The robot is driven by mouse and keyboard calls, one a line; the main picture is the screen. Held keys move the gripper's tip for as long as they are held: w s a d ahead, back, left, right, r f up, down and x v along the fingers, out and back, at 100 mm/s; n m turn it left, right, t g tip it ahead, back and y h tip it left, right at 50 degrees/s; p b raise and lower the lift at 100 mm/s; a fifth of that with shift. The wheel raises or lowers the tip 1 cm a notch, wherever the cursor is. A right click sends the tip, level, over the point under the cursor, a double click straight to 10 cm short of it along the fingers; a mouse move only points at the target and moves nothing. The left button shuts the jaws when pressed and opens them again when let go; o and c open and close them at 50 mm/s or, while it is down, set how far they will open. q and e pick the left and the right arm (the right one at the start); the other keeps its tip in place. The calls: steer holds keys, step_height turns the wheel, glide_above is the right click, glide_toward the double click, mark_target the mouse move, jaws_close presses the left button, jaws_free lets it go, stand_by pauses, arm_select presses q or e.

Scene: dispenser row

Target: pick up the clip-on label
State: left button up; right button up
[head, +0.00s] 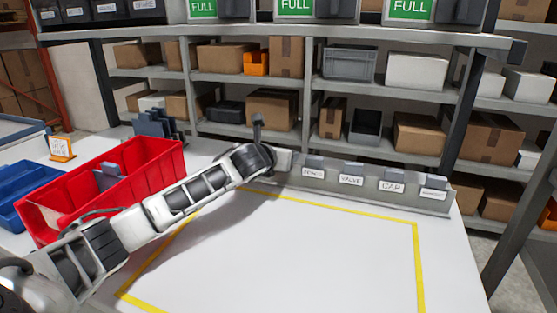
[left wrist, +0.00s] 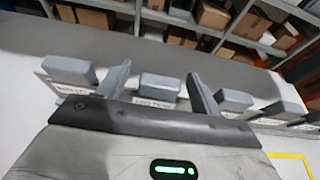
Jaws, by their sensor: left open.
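Several clip-on labels sit along a grey rail (head: 440,200) at the back of the white table. In the head view they include one reading VALVE (head: 351,180), one reading CAP (head: 392,186) and a small-print one (head: 433,194) at the right end. My left gripper (head: 290,161) is at the left part of the rail, beside the leftmost visible label (head: 313,173); its fingers are hard to make out there. In the left wrist view my left gripper (left wrist: 160,88) is open, with a grey label clip (left wrist: 160,80) showing between its fingers. Contact cannot be told. My right gripper is not in view.
A red bin (head: 160,160) with grey pieces and blue bins (head: 28,195) stand at the left. An orange-framed sign (head: 62,148) is behind them. Shelves with boxes (head: 420,135) rise behind the table. The yellow-outlined table area (head: 310,260) is clear.

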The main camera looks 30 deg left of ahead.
arm_select(q)
steer(key=c, duration=1)
steer(key=shift+c, duration=0.2)
steer(key=shift+r, duration=0.55)
step_height(320, 180, up, 2)
steer(key=shift+r, duration=0.25)
steer(key=s+d+r, duration=0.1)
steer(key=s+r, duration=0.8)
steer(key=s, duration=0.5)
steer(key=shift+d+r, duration=0.2)
steer(key=shift+d, duration=0.1)
